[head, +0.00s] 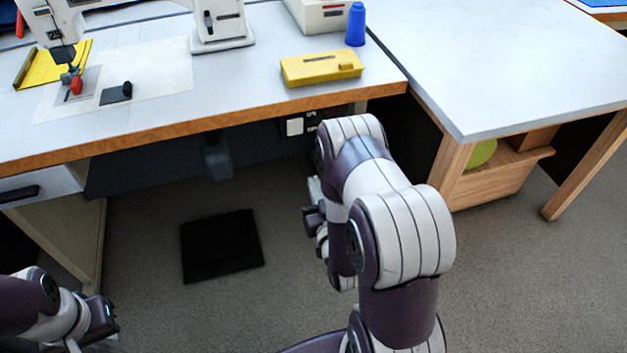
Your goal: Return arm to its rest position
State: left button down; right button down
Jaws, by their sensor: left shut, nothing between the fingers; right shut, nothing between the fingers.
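My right arm (400,235) rises from the bottom centre, bends at the top and folds back down in front of the desk. My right gripper (313,217) shows only in part at the left side of this arm, below the desk edge and over the floor. It is shut and empty; the arm hides most of it. My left arm (25,305) comes in at the lower left corner. My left gripper (100,325) is at its end, low over the floor, partly cut by the bottom edge. It is shut and empty.
A white desk (270,45) with a wooden edge holds a sewing machine (110,8), a yellow box (321,68) and a blue spool (356,25). A second table (500,75) stands at right. A black pedal (222,246) lies on the carpet. The floor at lower right is clear.

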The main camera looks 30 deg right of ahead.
dwell(0.3)
jog(key=s+a+f+g+y, duration=0.15)
jog(key=s+f+g, duration=0.25)
jog(key=f+g, duration=0.65)
jog(key=s+a+r+n+g+y, duration=0.25)
jog(key=s+a+r+g, duration=0.35)
jog(key=s+r+g, duration=0.35)
notch_tip(320, 180, up, 33)
jog(key=a+t+p, duration=0.2)
jog(key=t+p, duration=0.1)
jog(key=p, duration=2.5)
jog(key=shift+w+a+r, duration=0.2)
jog(key=shift+w+a, duration=0.1)
jog(key=shift+w, duration=0.15)
